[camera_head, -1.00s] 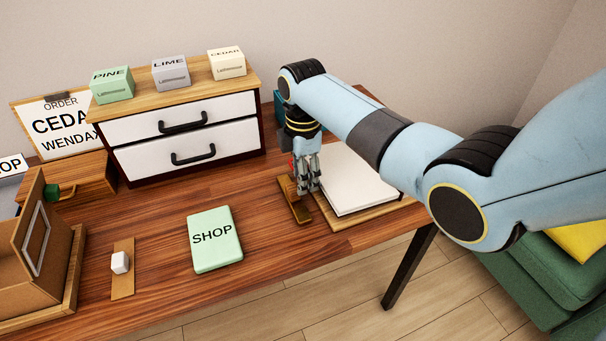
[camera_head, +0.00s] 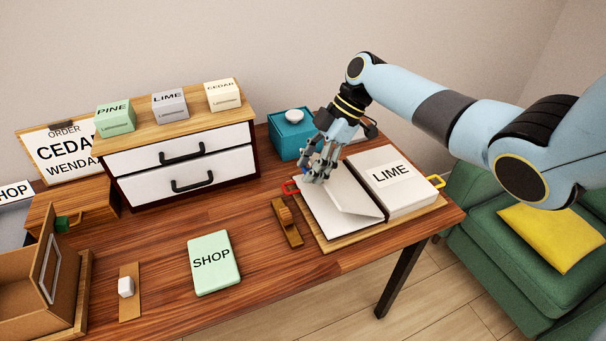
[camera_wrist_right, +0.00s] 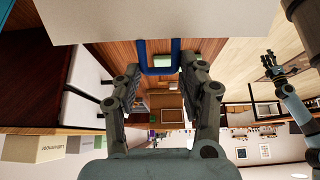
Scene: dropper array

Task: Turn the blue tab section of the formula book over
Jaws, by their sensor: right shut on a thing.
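The formula book lies open on a wooden board (camera_head: 340,243). Its right part (camera_head: 402,199) shows a page labelled LIME, with a yellow tab (camera_head: 437,181) at the right edge. White pages (camera_head: 325,208) lie on the left side, one leaf (camera_head: 357,197) raised at a slant. A red tab (camera_head: 289,188) sticks out at the left. My right gripper (camera_head: 314,177) is over the left part's far edge. In the wrist view it is shut on the blue tab (camera_wrist_right: 160,71), below a white section (camera_wrist_right: 150,22). My left gripper (camera_wrist_right: 270,62) shows small there; its jaws are unclear.
A teal box (camera_head: 288,140) with a white knob stands behind the book. A small wooden stand (camera_head: 287,222) is left of it. A green SHOP block (camera_head: 213,263), a drawer cabinet (camera_head: 185,165) and an open brown box (camera_head: 28,290) are further left. The table's front edge is close.

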